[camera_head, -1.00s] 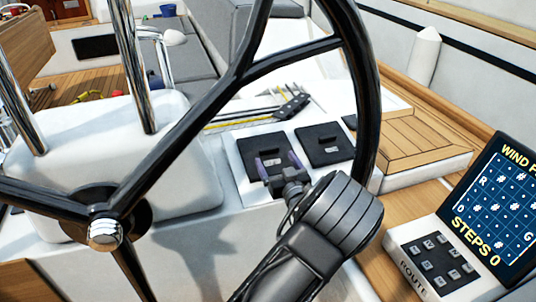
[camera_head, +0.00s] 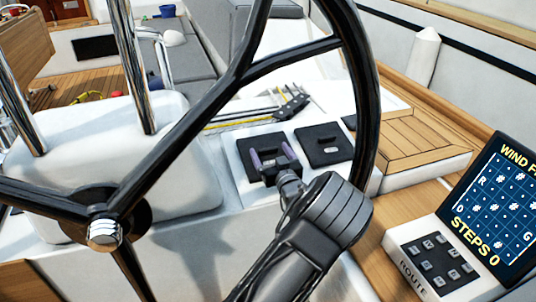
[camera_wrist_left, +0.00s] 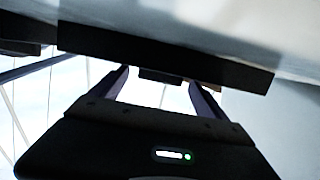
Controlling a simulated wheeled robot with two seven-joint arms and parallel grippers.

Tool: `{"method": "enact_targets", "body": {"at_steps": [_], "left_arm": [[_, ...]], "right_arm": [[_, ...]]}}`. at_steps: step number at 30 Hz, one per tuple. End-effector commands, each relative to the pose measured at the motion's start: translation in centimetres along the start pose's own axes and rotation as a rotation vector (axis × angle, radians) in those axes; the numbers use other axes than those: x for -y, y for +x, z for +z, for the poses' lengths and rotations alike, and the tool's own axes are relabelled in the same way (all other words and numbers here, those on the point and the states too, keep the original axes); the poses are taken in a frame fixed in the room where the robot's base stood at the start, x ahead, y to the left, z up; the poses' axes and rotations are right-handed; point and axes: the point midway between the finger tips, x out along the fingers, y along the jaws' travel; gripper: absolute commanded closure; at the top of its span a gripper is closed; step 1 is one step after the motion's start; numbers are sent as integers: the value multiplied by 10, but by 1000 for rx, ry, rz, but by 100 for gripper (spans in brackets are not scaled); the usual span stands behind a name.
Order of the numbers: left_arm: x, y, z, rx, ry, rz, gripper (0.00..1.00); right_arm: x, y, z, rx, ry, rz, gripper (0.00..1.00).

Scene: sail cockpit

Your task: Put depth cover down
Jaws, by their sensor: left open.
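Two dark square covers lie on a white console panel: a left one (camera_head: 262,142) and a right one (camera_head: 324,138), each with a small pale mark. I cannot read which is the depth cover. My left gripper (camera_head: 272,156) is at the left cover, its two purple fingers apart over it. In the left wrist view, the gripper (camera_wrist_left: 160,90) is open, with a dark slab (camera_wrist_left: 165,54) beyond its fingertips. A small dark tab (camera_wrist_left: 160,77) shows between the fingers. They do not look closed on it. My right gripper is out of view.
A large black steering wheel (camera_head: 185,120) stands in front, its rim passing close by my left arm. A screen (camera_head: 500,200) and a ROUTE keypad (camera_head: 434,255) are at right. Thin tools (camera_head: 290,105) lie behind the covers. A wooden seat (camera_head: 420,140) is right of them.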

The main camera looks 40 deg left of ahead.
Motion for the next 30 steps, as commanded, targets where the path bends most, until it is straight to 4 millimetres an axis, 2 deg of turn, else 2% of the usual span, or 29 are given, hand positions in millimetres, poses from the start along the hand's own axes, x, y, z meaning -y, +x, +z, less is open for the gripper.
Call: {"method": "enact_targets", "body": {"at_steps": [11,30], "left_arm": [[0,0,0,0,0,0,15],[0,0,0,0,0,0,68]], "right_arm": [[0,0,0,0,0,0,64],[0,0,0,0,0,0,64]]}}
